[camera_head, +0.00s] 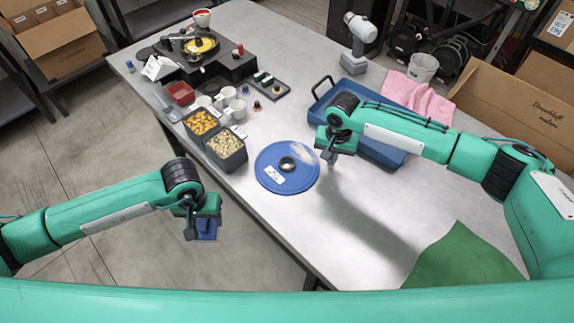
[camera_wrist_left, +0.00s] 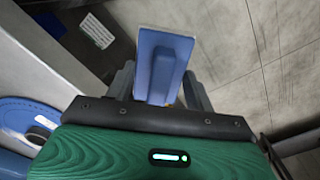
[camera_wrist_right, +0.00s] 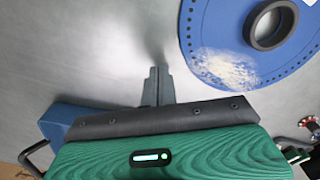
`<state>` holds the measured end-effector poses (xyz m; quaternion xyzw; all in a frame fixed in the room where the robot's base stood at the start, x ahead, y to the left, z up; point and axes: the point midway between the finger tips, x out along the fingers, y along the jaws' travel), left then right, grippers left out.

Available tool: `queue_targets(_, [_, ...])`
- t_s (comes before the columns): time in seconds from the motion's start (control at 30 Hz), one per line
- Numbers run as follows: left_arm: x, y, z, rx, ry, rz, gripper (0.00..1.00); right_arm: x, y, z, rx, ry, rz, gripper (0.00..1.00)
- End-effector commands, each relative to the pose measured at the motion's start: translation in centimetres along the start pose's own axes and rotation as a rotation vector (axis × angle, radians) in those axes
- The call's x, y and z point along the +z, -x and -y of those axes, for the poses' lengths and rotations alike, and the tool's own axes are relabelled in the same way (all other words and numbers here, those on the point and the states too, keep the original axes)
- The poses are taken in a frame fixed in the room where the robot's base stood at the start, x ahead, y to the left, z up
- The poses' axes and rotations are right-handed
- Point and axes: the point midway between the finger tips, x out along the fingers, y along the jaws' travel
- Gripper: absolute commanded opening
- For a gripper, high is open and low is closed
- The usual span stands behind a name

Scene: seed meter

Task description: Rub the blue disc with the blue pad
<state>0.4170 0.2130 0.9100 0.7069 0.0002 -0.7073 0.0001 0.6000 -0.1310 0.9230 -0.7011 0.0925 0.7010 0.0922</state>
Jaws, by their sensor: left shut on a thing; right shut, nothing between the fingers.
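The blue disc (camera_head: 287,185) lies flat on the grey table, with a dark ring at its centre and a white label. A pale powdery patch on it shows in the right wrist view (camera_wrist_right: 222,68). My left gripper (camera_head: 203,228) is shut on the blue pad (camera_head: 207,229), off the table's left edge above the floor. The pad also shows between the fingers in the left wrist view (camera_wrist_left: 163,65). My right gripper (camera_head: 330,156) is shut and empty just right of the disc. Its closed fingertips (camera_wrist_right: 158,85) are apart from the disc.
Bins of yellow and beige seeds (camera_head: 226,148) stand left of the disc. A black device (camera_head: 205,62) and mugs (camera_head: 232,108) are farther back. A blue tray (camera_head: 378,148) lies behind my right arm, near a pink cloth (camera_head: 418,97). A green cloth (camera_head: 460,262) lies front right. The table's front middle is clear.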

Motion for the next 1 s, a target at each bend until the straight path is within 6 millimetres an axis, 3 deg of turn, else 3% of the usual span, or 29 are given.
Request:
queue_targets(0.63, [0.0,-0.1,0.0,0.0,0.0,0.0,0.36,0.0,-1.3,0.0,0.0,0.001,0.001,0.0])
queue_targets(1.0, [0.0,2.0,0.0,0.0,0.0,0.0,0.36,0.0,0.5,0.0,0.0,0.0,0.0,0.0])
